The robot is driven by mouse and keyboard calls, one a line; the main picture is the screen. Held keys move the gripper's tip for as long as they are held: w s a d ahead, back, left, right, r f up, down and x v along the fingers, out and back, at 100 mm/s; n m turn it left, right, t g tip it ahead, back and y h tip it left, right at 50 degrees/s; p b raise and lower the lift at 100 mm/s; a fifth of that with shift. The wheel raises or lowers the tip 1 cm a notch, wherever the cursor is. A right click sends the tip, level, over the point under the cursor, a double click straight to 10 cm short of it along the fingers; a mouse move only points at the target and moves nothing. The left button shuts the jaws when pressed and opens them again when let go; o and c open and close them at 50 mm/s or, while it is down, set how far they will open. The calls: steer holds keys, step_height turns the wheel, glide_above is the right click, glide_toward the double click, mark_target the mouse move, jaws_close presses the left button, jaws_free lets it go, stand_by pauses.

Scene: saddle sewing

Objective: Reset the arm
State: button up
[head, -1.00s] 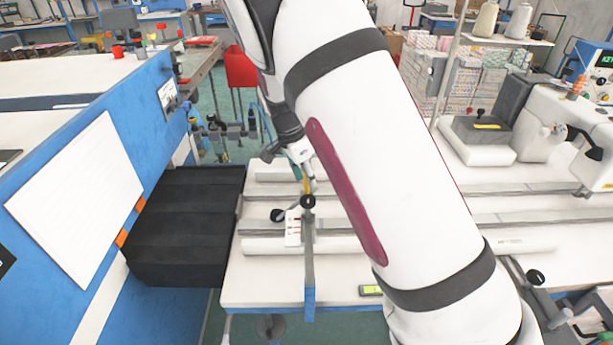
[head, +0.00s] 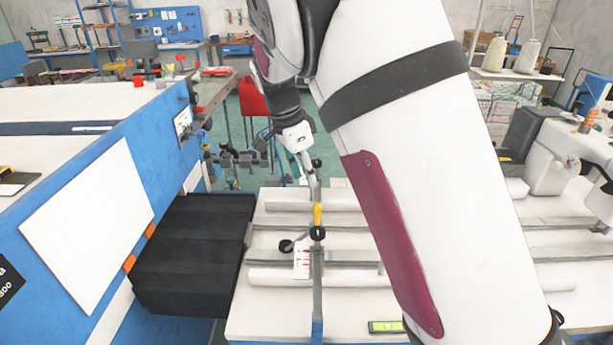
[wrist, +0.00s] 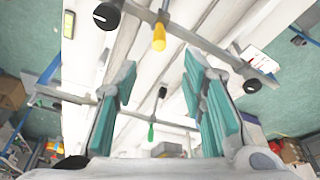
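My arm crosses the head view from the lower right to the upper middle and hides much of the table behind it. Its wrist bends down to my gripper (head: 303,170), which is above the white sewing table (head: 265,318). In the wrist view, my gripper (wrist: 163,95) is open, with its teal-padded fingers wide apart and nothing between them within grasp. A yellow-handled tool (head: 318,213) stands at the rail below the gripper; it also shows near the top of the wrist view (wrist: 158,38). A green-handled tool (wrist: 151,132) appears farther off between the fingers.
A blue-sided machine (head: 75,295) with a white panel fills the left. Black bellows (head: 190,255) lie between it and the table. A sewing machine head (head: 550,150) stands at the right. A yellow-green level (head: 388,326) lies near the table's front.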

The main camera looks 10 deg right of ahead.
steer(key=s+d+r+n+t+y, duration=0.1)
steer(key=s+d+r+n+y, duration=0.1)
steer(key=s+r+n, duration=0.35)
steer(key=s+d+r+n+t+y, duration=0.1)
steer(key=s+d+r+n, duration=0.1)
steer(key=s+r, duration=0.6)
steer(key=s+f+n+t, duration=0.1)
steer(key=s+n+t, duration=0.2)
steer(key=s+n, duration=0.5)
steer(key=shift+s+d+f, duration=0.15)
steer(key=shift+s+f, duration=0.15)
steer(key=shift+s, duration=4.65)
